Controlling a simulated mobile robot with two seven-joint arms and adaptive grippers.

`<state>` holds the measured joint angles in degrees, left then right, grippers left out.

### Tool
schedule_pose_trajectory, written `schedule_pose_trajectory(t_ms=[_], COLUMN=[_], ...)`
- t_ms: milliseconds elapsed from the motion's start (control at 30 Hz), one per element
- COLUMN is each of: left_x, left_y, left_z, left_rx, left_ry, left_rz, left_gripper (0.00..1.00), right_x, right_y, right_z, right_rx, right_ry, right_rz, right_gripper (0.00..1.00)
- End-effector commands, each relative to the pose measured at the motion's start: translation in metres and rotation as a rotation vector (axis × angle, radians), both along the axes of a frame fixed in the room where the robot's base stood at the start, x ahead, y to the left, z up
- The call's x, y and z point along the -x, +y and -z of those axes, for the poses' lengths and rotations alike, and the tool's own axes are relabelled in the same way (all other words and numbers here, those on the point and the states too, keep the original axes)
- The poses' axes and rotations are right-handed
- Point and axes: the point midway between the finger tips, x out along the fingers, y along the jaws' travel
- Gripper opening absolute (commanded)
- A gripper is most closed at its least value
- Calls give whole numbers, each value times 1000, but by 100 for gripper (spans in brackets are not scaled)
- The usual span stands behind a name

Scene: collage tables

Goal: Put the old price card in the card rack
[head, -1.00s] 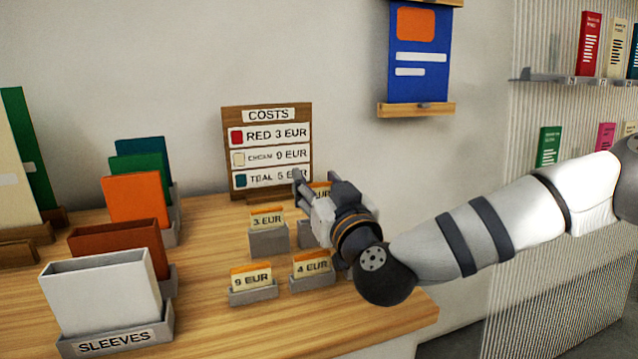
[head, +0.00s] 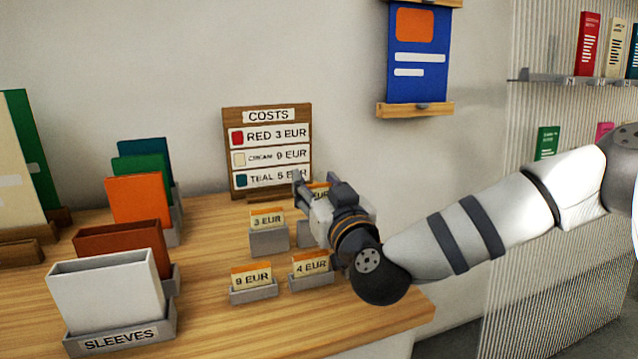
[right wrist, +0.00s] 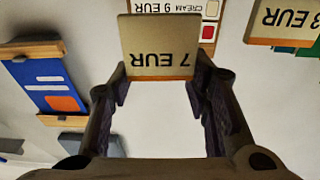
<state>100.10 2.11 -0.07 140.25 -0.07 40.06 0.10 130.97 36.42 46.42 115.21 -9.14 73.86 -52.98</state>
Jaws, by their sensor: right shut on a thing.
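My right gripper (head: 318,192) is shut on a cream card with an orange edge, the 7 EUR card (right wrist: 158,48). In the right wrist view it appears upside down between the two fingers. In the head view the gripper mostly hides this card, above a partly hidden grey holder (head: 304,236). A 3 EUR card (head: 267,218) stands in a grey holder to the left. A 9 EUR card (head: 251,278) and a 4 EUR card (head: 310,267) stand in low front holders. I cannot tell which thing is the card rack. My left gripper is out of view.
A COSTS board (head: 268,115) listing red 3, cream 9 and teal 5 EUR stands behind the cards. Coloured sleeves in a SLEEVES holder (head: 120,340) fill the left. The wooden table (head: 225,320) is clear at the front.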

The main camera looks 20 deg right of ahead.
Motion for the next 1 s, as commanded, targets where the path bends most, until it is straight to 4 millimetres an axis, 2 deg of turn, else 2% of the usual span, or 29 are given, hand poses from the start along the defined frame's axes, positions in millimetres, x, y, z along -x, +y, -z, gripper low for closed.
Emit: schedule_pose_trajectory(t_ms=[33, 733, 767, 833, 1000], left_x=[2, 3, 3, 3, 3], left_y=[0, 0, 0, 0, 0], left_z=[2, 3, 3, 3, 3], left_rx=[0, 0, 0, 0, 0], left_ry=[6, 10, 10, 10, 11], left_rz=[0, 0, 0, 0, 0], left_gripper=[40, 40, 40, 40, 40], right_x=[3, 2, 2, 2, 2], right_y=[5, 5, 5, 5, 5], right_z=[21, 26, 27, 27, 27], right_rx=[0, -1, -1, -1, -1], right_ry=[45, 48, 48, 49, 49], right_rz=[-16, -15, -15, -15, -15], right_gripper=[33, 33, 51, 66, 67])
